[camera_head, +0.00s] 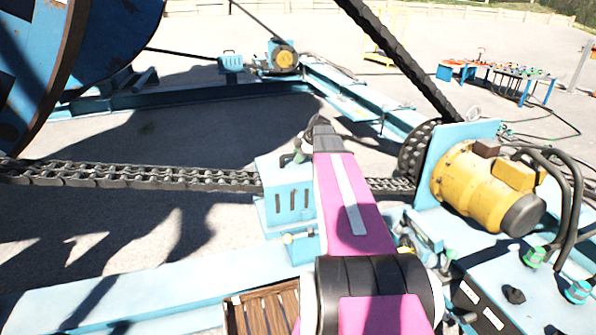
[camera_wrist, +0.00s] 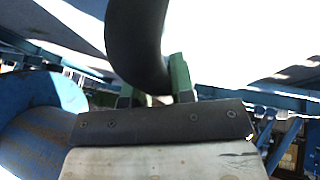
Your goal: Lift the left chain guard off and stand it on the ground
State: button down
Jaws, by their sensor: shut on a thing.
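The near chain guard (camera_head: 288,199) is a light blue box with slots in its side. It stands around the chain in the head view, with the chain running in on its left and out on its right. My gripper (camera_head: 297,152) is at the top of this guard, partly hidden by my pink arm. In the wrist view, my green fingertips (camera_wrist: 153,88) are closed around a thick black curved handle (camera_wrist: 137,35). The guard's right side is hidden behind my arm. I cannot tell whether its base touches the frame.
The heavy chain (camera_head: 130,177) runs left to a large blue reel (camera_head: 110,40). A yellow motor (camera_head: 478,185) and sprocket stand close on the right. A second guard (camera_head: 231,62) stands far back. Light blue beams (camera_head: 130,297) cross the foreground; open grey ground lies between.

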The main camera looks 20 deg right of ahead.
jog(key=shift+r, duration=5.4)
notch_tip(320, 180, up, 13)
